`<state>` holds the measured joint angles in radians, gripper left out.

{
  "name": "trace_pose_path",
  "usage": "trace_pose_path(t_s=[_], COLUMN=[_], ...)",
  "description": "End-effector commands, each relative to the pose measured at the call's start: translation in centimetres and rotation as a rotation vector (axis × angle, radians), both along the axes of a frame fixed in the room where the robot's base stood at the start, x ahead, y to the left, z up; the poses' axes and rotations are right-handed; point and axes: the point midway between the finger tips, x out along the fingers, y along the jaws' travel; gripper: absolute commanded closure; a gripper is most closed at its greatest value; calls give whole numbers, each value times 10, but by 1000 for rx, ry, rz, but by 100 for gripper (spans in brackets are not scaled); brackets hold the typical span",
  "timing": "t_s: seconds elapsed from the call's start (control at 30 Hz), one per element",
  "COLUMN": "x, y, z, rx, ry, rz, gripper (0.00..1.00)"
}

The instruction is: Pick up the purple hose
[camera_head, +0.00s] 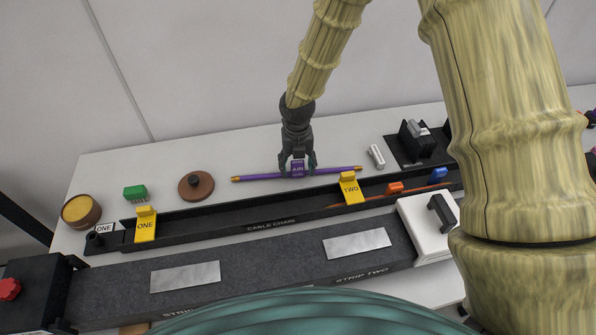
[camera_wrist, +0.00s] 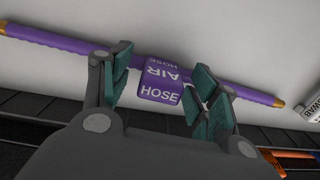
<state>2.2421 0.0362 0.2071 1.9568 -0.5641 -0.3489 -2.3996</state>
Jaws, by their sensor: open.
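The purple hose (camera_head: 251,177) lies lengthwise on the white table behind the cable chain tray, with brass-coloured ends. A purple block at its middle reads "AIR HOSE"; it shows in the wrist view (camera_wrist: 160,93). My gripper (camera_head: 298,171) is low over the hose's middle, pointing down. In the wrist view my gripper (camera_wrist: 162,88) is open, with a green-padded finger on each side of the label block. A gap shows on the left of the block; the right finger is very close, and I cannot tell whether it touches.
The black cable chain tray (camera_head: 228,218) with yellow clips ONE (camera_head: 146,224) and TWO (camera_head: 350,188) runs in front. A brown disc (camera_head: 196,186) lies left of the hose. A white cylinder (camera_head: 376,156) and a black stand (camera_head: 416,140) are to the right.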

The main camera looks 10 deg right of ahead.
Motion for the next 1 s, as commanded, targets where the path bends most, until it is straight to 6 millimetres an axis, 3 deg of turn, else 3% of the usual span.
trace_pose_path(t_s=[0.03, 0.3, 0.67, 1.0], x=[0, 0, 0, 1], y=[0, 0, 0, 0], z=[0, 0, 4, 47], rx=[0, 0, 1, 2], ry=[0, 0, -1, -3], rz=[0, -1, -1, -2], gripper=[43, 89, 89, 89])
